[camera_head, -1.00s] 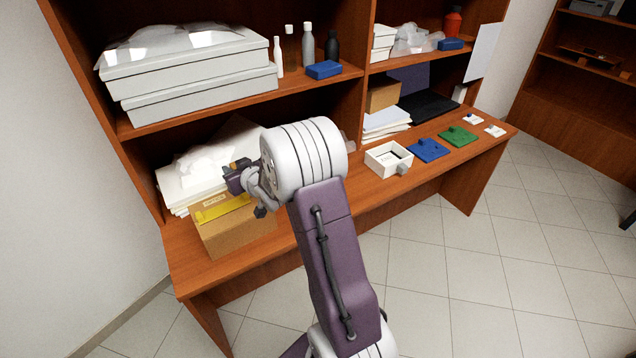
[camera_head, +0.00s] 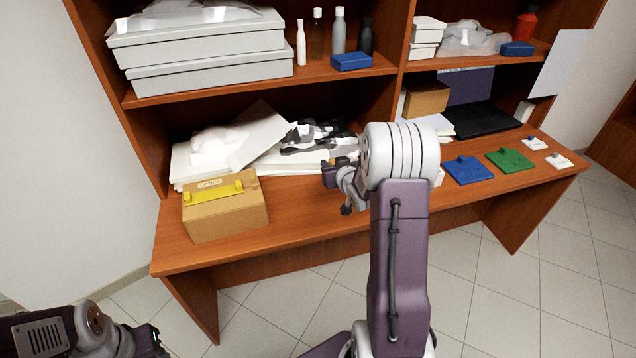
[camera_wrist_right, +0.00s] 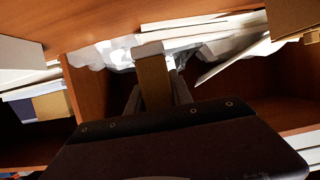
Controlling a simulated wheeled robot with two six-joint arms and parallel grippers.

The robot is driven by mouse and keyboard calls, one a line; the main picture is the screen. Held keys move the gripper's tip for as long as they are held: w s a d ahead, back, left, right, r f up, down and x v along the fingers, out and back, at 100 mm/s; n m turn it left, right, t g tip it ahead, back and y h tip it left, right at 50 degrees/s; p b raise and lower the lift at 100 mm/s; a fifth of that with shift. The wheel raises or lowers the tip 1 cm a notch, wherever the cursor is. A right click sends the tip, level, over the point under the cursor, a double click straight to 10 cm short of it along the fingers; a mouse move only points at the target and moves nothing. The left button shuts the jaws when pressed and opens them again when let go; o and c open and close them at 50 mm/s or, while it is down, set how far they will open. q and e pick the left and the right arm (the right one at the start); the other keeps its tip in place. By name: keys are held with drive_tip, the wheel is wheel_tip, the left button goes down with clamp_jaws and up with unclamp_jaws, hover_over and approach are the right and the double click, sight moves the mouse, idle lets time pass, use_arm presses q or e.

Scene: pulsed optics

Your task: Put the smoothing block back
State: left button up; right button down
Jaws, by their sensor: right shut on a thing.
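My right gripper (camera_head: 338,171) is shut on a small tan block, which I take to be the smoothing block (camera_head: 343,161). It is held above the desk, in front of the white papers. In the right wrist view the block (camera_wrist_right: 153,84) shows as a brown upright piece with a pale grey end, between the fingers of the right gripper (camera_wrist_right: 156,100). The gripper's wrist partly hides the block in the head view. My left gripper (camera_head: 145,343) is at the bottom left corner, dark and partly cut off; its jaws cannot be made out.
A cardboard box (camera_head: 225,215) with a yellow item (camera_head: 213,193) on it stands on the desk (camera_head: 300,228) at left. Blue (camera_head: 468,170) and green (camera_head: 510,160) plates lie at right. A shelf (camera_head: 240,83) overhangs the desk. My right arm hides some desk.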

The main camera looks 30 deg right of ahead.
drive_tip(key=w+f, duration=0.1)
drive_tip(key=w, duration=0.1)
drive_tip(key=w+a+f+b, duration=0.1)
drive_tip(key=w+f, duration=0.1)
drive_tip(key=w, duration=0.1)
drive_tip(key=w+f, duration=0.2)
drive_tip(key=w, duration=0.1)
drive_tip(key=shift+w+a, duration=0.15)
drive_tip(key=shift+a, duration=0.05)
wheel_tip(320, 180, down, 4)
drive_tip(key=shift+r+b, duration=0.1)
drive_tip(key=shift+b, duration=0.8)
drive_tip(key=shift+f, duration=0.25)
drive_tip(key=c, duration=1.1)
unclamp_jaws()
